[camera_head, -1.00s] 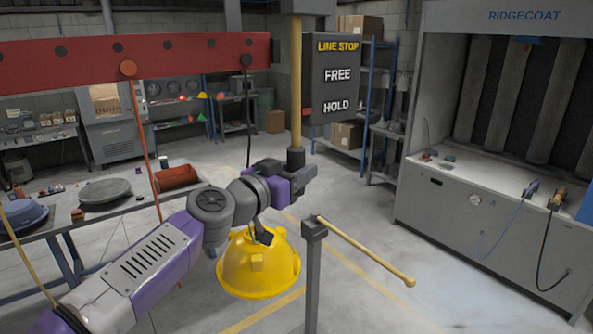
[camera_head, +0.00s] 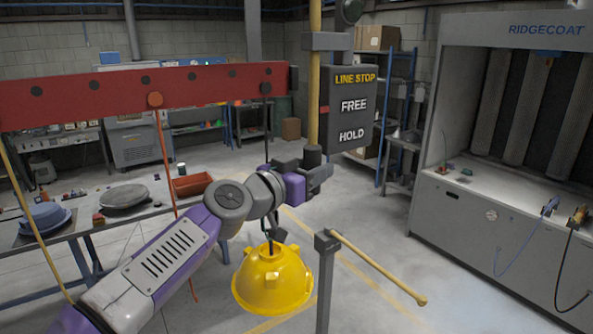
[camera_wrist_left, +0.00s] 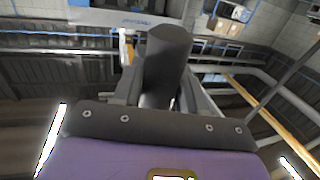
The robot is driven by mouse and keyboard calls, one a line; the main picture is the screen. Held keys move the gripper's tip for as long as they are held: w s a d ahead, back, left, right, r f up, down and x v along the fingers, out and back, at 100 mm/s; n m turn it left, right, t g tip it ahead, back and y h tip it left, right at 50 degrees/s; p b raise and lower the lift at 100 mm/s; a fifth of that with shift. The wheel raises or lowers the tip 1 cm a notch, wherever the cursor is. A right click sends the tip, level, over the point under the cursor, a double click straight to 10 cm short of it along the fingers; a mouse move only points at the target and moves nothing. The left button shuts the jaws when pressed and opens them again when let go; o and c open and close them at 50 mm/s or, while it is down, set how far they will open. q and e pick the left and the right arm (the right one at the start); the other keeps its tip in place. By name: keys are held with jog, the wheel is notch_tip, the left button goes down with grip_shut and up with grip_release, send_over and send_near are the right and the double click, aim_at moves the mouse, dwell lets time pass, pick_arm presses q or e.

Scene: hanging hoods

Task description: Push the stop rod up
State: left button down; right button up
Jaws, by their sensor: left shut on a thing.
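The stop rod (camera_head: 314,95) is a yellow vertical rod with a dark grip (camera_head: 312,157) at its lower end. It runs up beside the dark LINE STOP box (camera_head: 350,120), which is marked FREE above HOLD. A red tab (camera_head: 324,109) at the box's left side stands about level with FREE. My left gripper (camera_head: 318,174) is shut on the dark grip. In the left wrist view the grip (camera_wrist_left: 167,60) rises between the fingers, partly hiding them. My right gripper is not in view.
A yellow helmet-like shell (camera_head: 272,280) hangs below my left wrist. A grey post (camera_head: 326,285) with a yellow bar (camera_head: 380,268) stands at its right. A red beam (camera_head: 130,95) spans the left, with an orange cord (camera_head: 166,150). A spray booth (camera_head: 480,220) stands at right.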

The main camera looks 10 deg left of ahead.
pick_arm(q)
jog(key=shift+s+a+r, duration=0.1)
jog(key=shift+r, duration=0.35)
jog(key=c, duration=0.9)
grip_release()
jog(key=shift+o, duration=1)
jog(key=shift+f, duration=0.15)
jog(key=b+v, duration=0.2)
jog(key=v, duration=0.5)
jog(key=shift+s, duration=0.2)
